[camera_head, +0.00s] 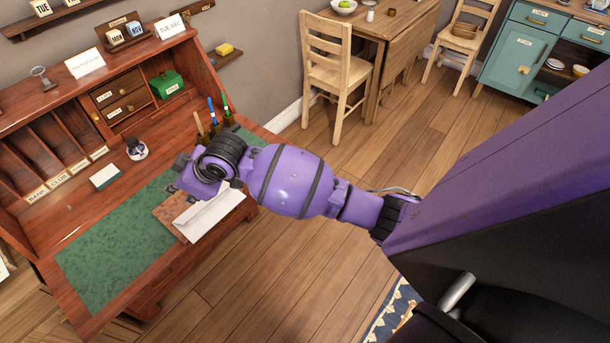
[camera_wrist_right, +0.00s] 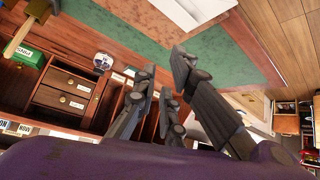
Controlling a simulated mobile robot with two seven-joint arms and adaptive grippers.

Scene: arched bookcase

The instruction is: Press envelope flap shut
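A white envelope (camera_head: 208,216) lies on a brown board (camera_head: 171,211) at the front right of the desk. My right gripper (camera_head: 188,176) is just beyond the envelope, over the desk. Its dark fingers (camera_wrist_right: 163,76) are spread apart with nothing between them in the right wrist view. The gripper and forearm hide part of the board. My left gripper is not in view.
The wooden desk (camera_head: 215,268) has a green mat (camera_head: 100,262), an ink bottle (camera_head: 136,148) and a small white-topped box (camera_head: 105,176). Pens (camera_head: 212,110) stand behind my right gripper. A green box (camera_head: 167,84) sits in the hutch. Floor is open right of the desk.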

